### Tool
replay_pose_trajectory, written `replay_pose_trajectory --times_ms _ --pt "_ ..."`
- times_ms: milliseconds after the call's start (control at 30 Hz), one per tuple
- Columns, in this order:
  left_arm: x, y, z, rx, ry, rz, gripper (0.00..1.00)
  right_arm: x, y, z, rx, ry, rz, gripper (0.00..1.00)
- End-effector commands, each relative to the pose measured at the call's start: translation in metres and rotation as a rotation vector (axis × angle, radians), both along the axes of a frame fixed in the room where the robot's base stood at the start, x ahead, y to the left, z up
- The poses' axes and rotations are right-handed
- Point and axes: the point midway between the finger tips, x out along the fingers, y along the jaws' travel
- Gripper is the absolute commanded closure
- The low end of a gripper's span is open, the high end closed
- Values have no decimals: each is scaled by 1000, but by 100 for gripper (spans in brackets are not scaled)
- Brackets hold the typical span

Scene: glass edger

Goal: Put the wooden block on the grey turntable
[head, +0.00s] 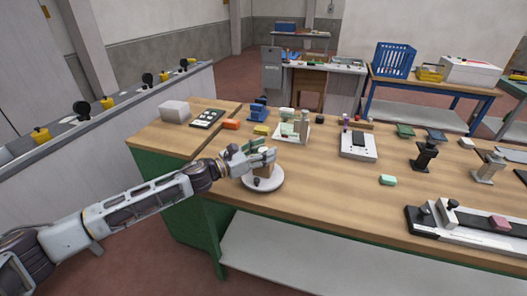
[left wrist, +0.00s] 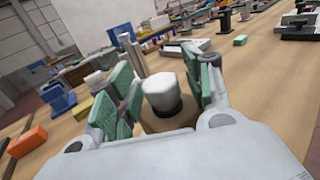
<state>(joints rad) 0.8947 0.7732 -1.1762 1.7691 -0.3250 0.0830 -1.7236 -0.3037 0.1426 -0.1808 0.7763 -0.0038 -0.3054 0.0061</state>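The grey turntable (head: 274,184) is a pale round disc at the left front of the wooden bench, with a dark knob on its near side. The wooden block (head: 265,171) shows at the turntable, below my left gripper (head: 268,157). My right gripper is not in view.
An orange piece (head: 231,124), a yellow piece (head: 262,130) and a blue holder (head: 258,112) lie behind the turntable. A white stand with upright parts (head: 296,128) is behind to the right. Bench space right of the turntable is clear up to a green piece (head: 388,180).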

Motion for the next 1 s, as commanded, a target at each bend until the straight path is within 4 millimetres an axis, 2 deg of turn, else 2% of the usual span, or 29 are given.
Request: replay_pose_trajectory --times_ms 467,733,1000 --pt "0 0 3 1 -1 0 48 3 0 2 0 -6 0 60" --pt "-10 16 1 1 1 2 48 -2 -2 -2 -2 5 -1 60" --pt "-24 38 1 0 1 1 48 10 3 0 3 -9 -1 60"
